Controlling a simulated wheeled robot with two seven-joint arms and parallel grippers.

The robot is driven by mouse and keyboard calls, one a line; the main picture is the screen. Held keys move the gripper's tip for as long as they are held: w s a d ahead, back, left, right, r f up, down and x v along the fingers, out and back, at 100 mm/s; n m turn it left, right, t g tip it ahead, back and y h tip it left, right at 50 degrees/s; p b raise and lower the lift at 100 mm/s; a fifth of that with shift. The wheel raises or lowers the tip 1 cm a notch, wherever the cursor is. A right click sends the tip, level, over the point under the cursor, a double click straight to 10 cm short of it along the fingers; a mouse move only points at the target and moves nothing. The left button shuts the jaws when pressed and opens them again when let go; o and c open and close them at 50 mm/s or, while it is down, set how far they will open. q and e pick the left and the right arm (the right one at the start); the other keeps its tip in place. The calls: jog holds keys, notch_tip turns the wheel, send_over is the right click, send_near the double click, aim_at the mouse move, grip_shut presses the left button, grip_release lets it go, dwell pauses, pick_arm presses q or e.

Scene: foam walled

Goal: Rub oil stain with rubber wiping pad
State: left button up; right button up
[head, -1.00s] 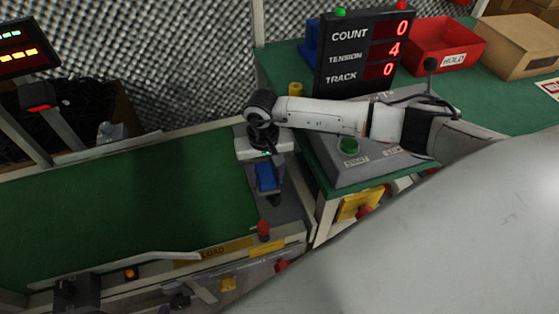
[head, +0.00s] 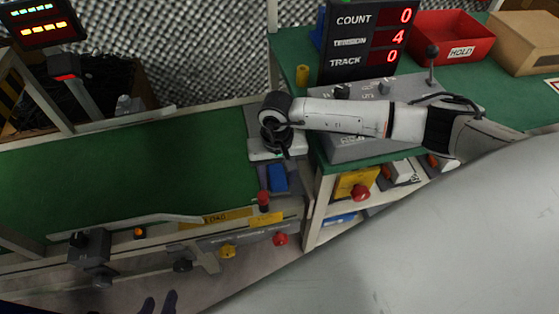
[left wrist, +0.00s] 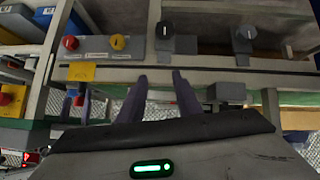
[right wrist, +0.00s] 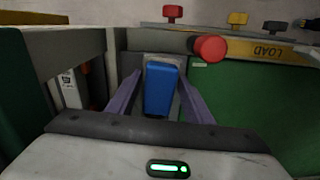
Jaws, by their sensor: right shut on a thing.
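A blue block-shaped pad (head: 279,178) is at my right gripper (head: 271,182), over the grey end strip at the right end of the green belt. In the right wrist view the blue pad (right wrist: 160,90) sits between the purple fingers, and the gripper is shut on it. I cannot tell whether the pad touches the surface below. I see no clear oil stain; the arm and pad may hide it. My left gripper (head: 159,304) is at the bottom edge of the head view. In the left wrist view its fingers (left wrist: 157,95) are apart with nothing between them.
A red knob (head: 263,199) stands close to the right gripper. The green belt (head: 120,165) is clear. A control box (head: 360,147), a counter display (head: 365,42) and a red bin (head: 452,38) stand on the right bench. A rail with knobs (left wrist: 195,70) lies ahead of the left gripper.

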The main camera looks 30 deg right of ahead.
jog(key=r, duration=0.1)
jog(key=r+p, duration=0.1)
jog(key=r, duration=0.1)
jog(key=shift+w+r, duration=0.2)
jog(key=shift+r, duration=0.1)
jog(key=shift+r+p, duration=1.45)
jog(key=shift+r, duration=0.5)
pick_arm(q)
jog(key=shift+w+a+r, duration=0.1)
jog(key=shift+a+r, duration=0.4)
jog(key=shift+r, duration=0.2)
jog(key=shift+r, duration=0.1)
